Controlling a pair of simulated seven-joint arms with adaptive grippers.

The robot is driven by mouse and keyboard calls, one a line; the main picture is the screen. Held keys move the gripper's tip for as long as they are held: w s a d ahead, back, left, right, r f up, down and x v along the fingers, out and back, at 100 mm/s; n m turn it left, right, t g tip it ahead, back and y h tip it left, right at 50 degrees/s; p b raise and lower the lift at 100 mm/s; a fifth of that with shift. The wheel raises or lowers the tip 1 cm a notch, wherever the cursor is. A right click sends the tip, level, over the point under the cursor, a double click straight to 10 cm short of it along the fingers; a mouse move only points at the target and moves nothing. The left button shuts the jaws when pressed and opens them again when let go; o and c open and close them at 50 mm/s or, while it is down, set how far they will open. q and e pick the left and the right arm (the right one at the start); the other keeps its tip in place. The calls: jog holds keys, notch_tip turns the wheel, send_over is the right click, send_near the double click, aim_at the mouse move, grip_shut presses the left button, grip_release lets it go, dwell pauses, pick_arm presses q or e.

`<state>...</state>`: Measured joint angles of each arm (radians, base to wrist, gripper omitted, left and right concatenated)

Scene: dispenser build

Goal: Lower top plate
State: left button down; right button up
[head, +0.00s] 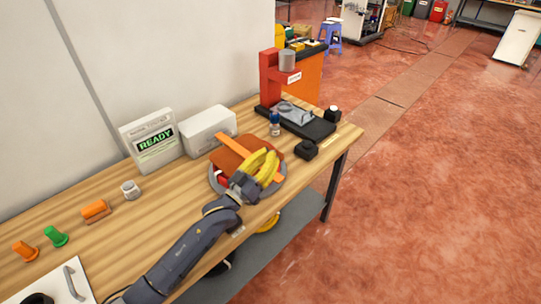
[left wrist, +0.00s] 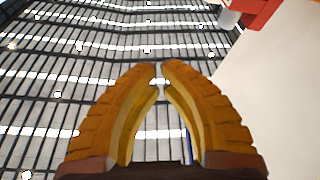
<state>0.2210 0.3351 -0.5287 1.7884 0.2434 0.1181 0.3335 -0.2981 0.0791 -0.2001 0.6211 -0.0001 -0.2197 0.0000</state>
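My left gripper (head: 268,155) has yellow fingers and is over the right part of a round grey base (head: 284,183) near the table's front edge. In the left wrist view its fingertips (left wrist: 161,66) point up towards the ceiling and nearly meet, with nothing between them. An orange-brown plate (head: 228,160), which may be the top plate, lies on or over the grey base, left of the fingers. My gripper and fingers hide part of both. I cannot tell whether the fingers touch the plate. My right gripper is not in view.
Behind stand a white box (head: 206,130) and a READY display (head: 152,141). A red press (head: 270,80), a small bottle (head: 275,124) and a black block (head: 306,149) stand to the right. A white cup (head: 130,189) and orange and green pieces lie left. Wood between is bare.

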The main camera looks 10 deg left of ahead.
pick_arm(q)
jog(key=shift+r, duration=0.1)
jog(key=s+a, duration=0.6)
jog(key=s, duration=0.1)
jog(key=shift+s+r, duration=0.2)
jog(key=shift+r, duration=0.05)
dwell(0.4)
jog(key=shift+d, duration=0.1)
